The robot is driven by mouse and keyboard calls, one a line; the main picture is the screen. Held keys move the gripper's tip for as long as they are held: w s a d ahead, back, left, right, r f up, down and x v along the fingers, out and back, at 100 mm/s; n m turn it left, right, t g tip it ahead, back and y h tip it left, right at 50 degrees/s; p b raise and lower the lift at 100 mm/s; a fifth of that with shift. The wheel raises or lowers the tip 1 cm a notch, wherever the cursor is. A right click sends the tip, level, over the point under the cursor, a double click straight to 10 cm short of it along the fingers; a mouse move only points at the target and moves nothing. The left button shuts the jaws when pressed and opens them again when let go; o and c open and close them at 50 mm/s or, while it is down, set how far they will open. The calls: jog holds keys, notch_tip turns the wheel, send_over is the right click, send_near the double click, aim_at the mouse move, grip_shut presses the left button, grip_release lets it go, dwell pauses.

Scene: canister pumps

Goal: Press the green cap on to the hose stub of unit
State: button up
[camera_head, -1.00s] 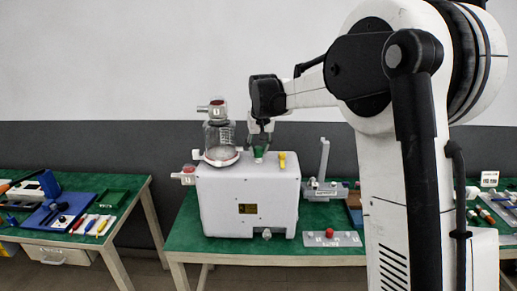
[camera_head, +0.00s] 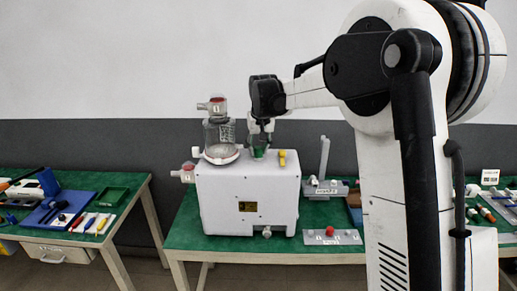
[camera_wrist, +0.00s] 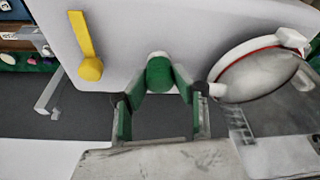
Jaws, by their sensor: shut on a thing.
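My gripper (camera_head: 259,146) is over the top of the white pump unit (camera_head: 247,200), pointing down. It is shut on the green cap (camera_wrist: 159,76), which shows between the fingers in the wrist view. In the head view the cap is a small green patch low between the fingertips, close to the unit's top. A white round end (camera_wrist: 158,54) shows just beyond the cap in the wrist view. I cannot tell if it is the hose stub, or how far the cap is on it.
A glass jar (camera_head: 219,138) with a red-marked fitting stands left of my gripper on the unit. A yellow handle (camera_head: 282,158) stands close to the right. A grey plate with a red knob (camera_head: 330,232) lies on the green bench. Another bench (camera_head: 75,215) with tools is at left.

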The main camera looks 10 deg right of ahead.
jog(key=shift+f, duration=0.4)
dwell(0.4)
jog(key=o, duration=0.9)
jog(key=shift+r, duration=0.1)
jog(key=v, duration=1.2)
jog(key=shift+s, duration=0.1)
